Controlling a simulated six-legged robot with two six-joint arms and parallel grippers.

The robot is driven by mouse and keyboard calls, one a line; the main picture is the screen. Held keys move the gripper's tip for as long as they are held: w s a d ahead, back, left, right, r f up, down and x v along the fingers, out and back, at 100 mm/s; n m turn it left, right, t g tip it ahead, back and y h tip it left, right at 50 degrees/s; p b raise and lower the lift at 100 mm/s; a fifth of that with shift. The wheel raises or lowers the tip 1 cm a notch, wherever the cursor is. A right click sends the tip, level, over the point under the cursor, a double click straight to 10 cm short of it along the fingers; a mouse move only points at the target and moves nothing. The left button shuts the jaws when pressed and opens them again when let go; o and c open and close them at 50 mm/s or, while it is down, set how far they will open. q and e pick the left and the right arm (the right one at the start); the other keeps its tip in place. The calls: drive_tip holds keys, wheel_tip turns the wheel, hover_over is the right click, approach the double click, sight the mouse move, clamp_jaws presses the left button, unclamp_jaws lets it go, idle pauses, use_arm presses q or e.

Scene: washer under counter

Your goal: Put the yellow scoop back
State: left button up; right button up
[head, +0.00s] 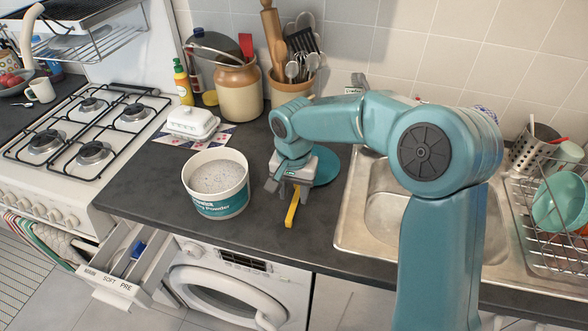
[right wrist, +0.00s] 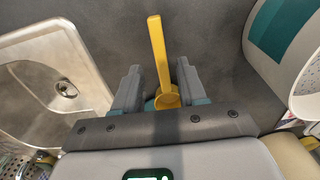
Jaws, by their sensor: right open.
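The yellow scoop (head: 291,211) lies at the counter's front part, its handle pointing towards the front edge. My right gripper (head: 288,190) is above it, and its jaws hide the bowl end in the head view. In the right wrist view the scoop (right wrist: 157,48) shows between the two open fingers (right wrist: 158,84), with its round bowl close to the palm. I cannot tell whether a finger touches it. The white and teal washing powder tub (head: 220,208) stands open to the left, full of speckled powder. My left gripper is out of view.
A teal disc (head: 329,164), perhaps the tub's lid, lies behind the gripper. The sink (head: 350,225) is to the right. The washer's detergent drawer (head: 120,282) is pulled out below the counter. A butter dish (head: 192,122) and utensil crock (head: 290,91) stand behind.

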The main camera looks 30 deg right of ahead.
sight(294, 206)
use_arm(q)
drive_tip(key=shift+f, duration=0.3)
use_arm(e)
wheel_tip(294, 206, up, 10)
drive_tip(key=shift+a, duration=0.15)
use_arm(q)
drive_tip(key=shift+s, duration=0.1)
use_arm(e)
drive_tip(key=shift+s, duration=0.15)
